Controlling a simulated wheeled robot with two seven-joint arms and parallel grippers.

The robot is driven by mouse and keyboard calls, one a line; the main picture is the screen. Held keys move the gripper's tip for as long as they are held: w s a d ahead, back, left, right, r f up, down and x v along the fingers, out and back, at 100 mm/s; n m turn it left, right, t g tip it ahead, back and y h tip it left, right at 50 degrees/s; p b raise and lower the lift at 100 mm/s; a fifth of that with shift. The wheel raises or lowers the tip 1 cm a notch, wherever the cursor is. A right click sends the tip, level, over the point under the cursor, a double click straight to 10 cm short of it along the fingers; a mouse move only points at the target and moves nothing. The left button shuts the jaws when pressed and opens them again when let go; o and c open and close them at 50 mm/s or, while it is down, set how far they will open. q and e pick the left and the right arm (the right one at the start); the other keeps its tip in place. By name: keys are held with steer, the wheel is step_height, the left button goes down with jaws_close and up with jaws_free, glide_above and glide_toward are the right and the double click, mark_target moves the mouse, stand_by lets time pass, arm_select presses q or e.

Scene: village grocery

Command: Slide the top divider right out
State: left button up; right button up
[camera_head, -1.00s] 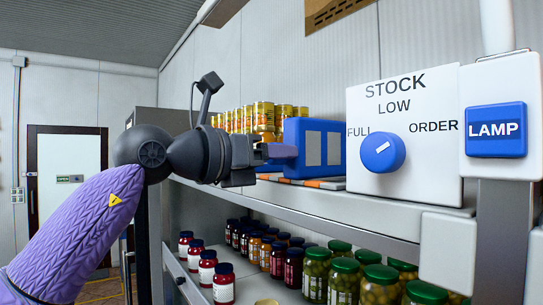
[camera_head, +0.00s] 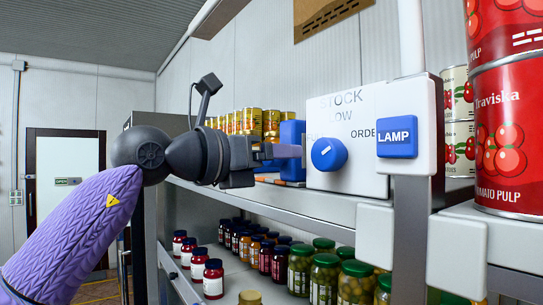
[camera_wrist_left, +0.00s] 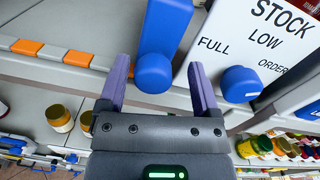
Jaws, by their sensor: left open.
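My left gripper (camera_wrist_left: 157,66) is open, with one purple finger on each side of the knob and a gap showing on both sides. In the head view my left gripper (camera_head: 290,151) reaches in front of the divider. My right gripper is not in view.
The sign's blue dial (camera_wrist_left: 240,83) sits close to the right finger. A blue lamp switch (camera_head: 397,136) is beside the sign. Yellow cans (camera_head: 250,122) stand behind. Red tomato cans (camera_head: 507,130) are at right, and several jars (camera_head: 325,278) fill the lower shelf.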

arm_select(q)
steer(key=shift+w, duration=0.1)
steer(key=shift+a+f, duration=0.1)
steer(key=shift+a, duration=0.1)
steer(key=b+v, duration=0.4)
steer(key=v, duration=0.5)
steer(key=shift+s+a, duration=0.2)
steer(key=shift+s, duration=0.15)
steer(key=shift+b, duration=0.3)
